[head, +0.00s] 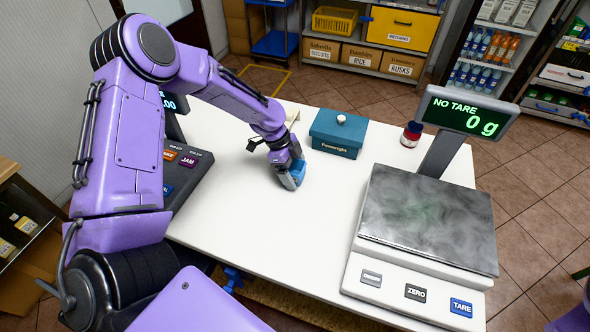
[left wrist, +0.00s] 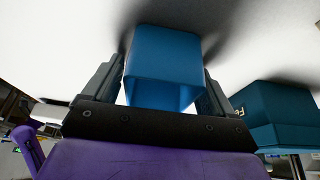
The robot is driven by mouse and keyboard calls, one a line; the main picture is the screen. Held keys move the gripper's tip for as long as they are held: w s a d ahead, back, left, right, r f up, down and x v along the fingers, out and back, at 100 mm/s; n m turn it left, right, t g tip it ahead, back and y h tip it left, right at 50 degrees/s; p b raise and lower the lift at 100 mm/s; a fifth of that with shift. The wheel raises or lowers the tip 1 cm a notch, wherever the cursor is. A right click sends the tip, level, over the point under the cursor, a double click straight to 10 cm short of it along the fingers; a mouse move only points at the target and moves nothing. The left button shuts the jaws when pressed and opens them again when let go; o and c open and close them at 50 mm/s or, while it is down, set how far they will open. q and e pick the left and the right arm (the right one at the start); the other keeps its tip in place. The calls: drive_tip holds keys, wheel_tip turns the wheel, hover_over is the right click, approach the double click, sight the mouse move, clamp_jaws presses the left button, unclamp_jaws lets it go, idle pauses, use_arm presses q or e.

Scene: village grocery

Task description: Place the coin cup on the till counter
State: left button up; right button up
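The coin cup (head: 297,168) is a small blue open-topped cup at the middle of the white till counter (head: 262,222). In the left wrist view the cup (left wrist: 165,68) sits between the two dark fingers of my left gripper (left wrist: 164,85). In the head view my left gripper (head: 291,178) points down at the counter and its fingers partly hide the cup. The fingers appear shut on the cup's sides. The cup is at or just above the counter top; I cannot tell whether it touches. My right gripper is not in view.
A teal box (head: 338,134) with a white knob stands behind the cup, and a red and blue jar (head: 411,134) is farther right. A scale (head: 425,222) reading 0 g fills the right side. A till (head: 186,170) stands left. The counter's front middle is clear.

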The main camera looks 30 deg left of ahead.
use_arm(q)
drive_tip(key=shift+r, duration=0.3)
drive_tip(key=shift+a+r, duration=0.2)
drive_tip(key=shift+r, duration=0.1)
drive_tip(key=b+v, duration=0.2)
drive_tip(key=v, duration=0.9)
